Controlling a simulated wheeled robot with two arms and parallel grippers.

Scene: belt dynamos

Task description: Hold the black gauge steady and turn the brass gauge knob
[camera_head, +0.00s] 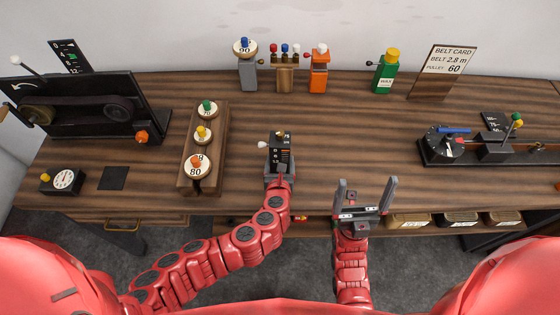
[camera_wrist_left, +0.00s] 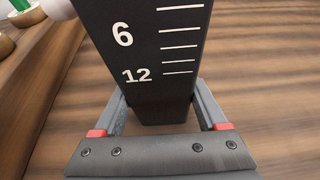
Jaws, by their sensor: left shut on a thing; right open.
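The black gauge (camera_head: 281,155) is at the middle of the bench, upright, with a brass knob (camera_head: 280,133) on top and a white knob (camera_head: 262,145) on its left side. In the left wrist view the gauge (camera_wrist_left: 165,60) shows a white scale marked 6 and 12. My left gripper (camera_head: 280,173) is shut on the gauge, one finger on each side of it. The brass knob is out of that view. My right gripper (camera_head: 365,188) is open and empty, fingers apart, right of the gauge at the bench's front edge, touching nothing.
A wooden rack (camera_head: 217,145) with round dials stands left of the gauge. A black belt machine (camera_head: 90,108) is at far left, and a black bench device (camera_head: 465,151) at right. Bottles and small holders line the back. The bench between gauge and right device is clear.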

